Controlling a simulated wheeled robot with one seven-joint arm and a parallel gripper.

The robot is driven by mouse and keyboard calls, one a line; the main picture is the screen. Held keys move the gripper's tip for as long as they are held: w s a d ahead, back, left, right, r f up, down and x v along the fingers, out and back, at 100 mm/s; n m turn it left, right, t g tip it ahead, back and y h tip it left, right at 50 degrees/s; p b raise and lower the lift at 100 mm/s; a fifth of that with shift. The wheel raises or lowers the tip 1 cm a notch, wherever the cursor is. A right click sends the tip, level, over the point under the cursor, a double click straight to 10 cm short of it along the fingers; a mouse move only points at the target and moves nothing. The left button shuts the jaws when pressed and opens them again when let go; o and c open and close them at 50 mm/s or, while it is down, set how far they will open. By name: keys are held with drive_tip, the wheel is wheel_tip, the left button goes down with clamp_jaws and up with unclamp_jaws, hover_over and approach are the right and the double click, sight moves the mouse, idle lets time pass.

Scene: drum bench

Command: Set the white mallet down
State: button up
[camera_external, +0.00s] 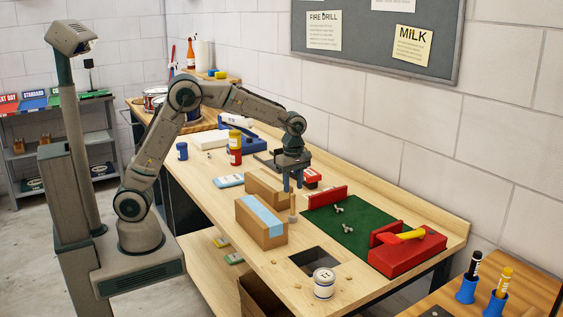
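My gripper (293,187) points down over the middle of the bench, just behind and to the right of the cardboard boxes. A slim tan upright piece (293,206) shows directly below its fingertips, with a slightly wider pale lower end near the bench top. It may be the white mallet, but it is too small to be sure. I cannot tell whether the fingers close on it or only stand around it. No other white mallet is clear. A yellow-headed mallet (404,236) lies on the red block (408,257) at the right.
A cardboard box with a blue stripe (262,222) and a plain one (267,187) stand close left of my gripper. A green mat (352,233) with small metal parts lies to the right. A dark opening (316,262) and a white tin (324,283) are near the front.

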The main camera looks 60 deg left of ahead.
wheel_tip(320, 180, up, 3)
drive_tip(key=shift+r, duration=0.15)
drive_tip(key=s+a+m+t, duration=0.1)
drive_tip(key=s+a+m, duration=0.7)
drive_tip(key=s, duration=0.5)
drive_tip(key=s+a+m+t, duration=0.2)
drive_tip(key=s+a+m, duration=0.6)
drive_tip(key=s, duration=0.6)
drive_tip(key=shift+r+m, duration=0.45)
drive_tip(key=shift+m, duration=0.55)
